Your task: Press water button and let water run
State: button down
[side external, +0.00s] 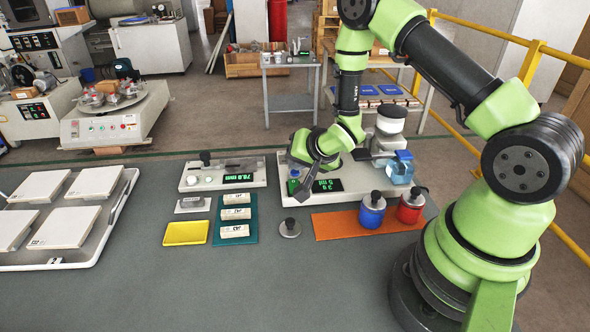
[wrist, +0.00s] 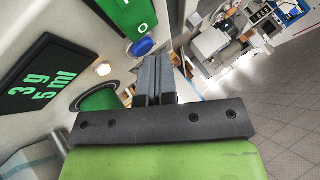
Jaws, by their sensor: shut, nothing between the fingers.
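The blue button (wrist: 143,47) sits beside a green panel (wrist: 128,15) on the pale dosing station in the wrist view. My gripper (wrist: 152,62) is shut and empty, with its fingertips right beside the button; I cannot tell whether they touch it. In the side view my gripper (side external: 303,197) points down at the left end of the station (side external: 402,203). The station's black display (side external: 327,185) also shows in the wrist view (wrist: 45,82), with green figures reading 3 g and 5 ml. A clear bluish vessel (side external: 399,172) stands at the station's right. Running water cannot be made out.
An orange mat (side external: 335,226) in front holds a blue jar (side external: 372,212) and a red jar (side external: 410,208). A small round metal weight (side external: 290,228) stands nearby. A scale (side external: 222,178), a teal tray (side external: 252,240) and a yellow tray (side external: 186,232) lie left. The front table is clear.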

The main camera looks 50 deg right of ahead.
jog(key=shift+r, duration=0.8)
jog(key=shift+r, duration=2.55)
jog(key=shift+r, duration=0.1)
jog(key=s+a+r+n, duration=0.1)
jog(key=s+a+r, duration=0.15)
jog(key=r, duration=0.45)
jog(key=s+a+r+n, duration=0.2)
jog(key=s+r, duration=0.2)
jog(key=r, duration=0.3)
jog(key=s+a+r+n+g+y, duration=0.1)
jog(key=s+a+r+n, duration=0.1)
jog(key=s, duration=0.5)
jog(key=s+a+r+n+y, duration=0.1)
jog(key=s+a+r, duration=0.3)
jog(key=s, duration=0.4)
jog(key=shift+a+n+g+y, duration=0.35)
jog(key=shift+n+g+y, duration=0.05)
jog(key=shift+y, duration=0.3)
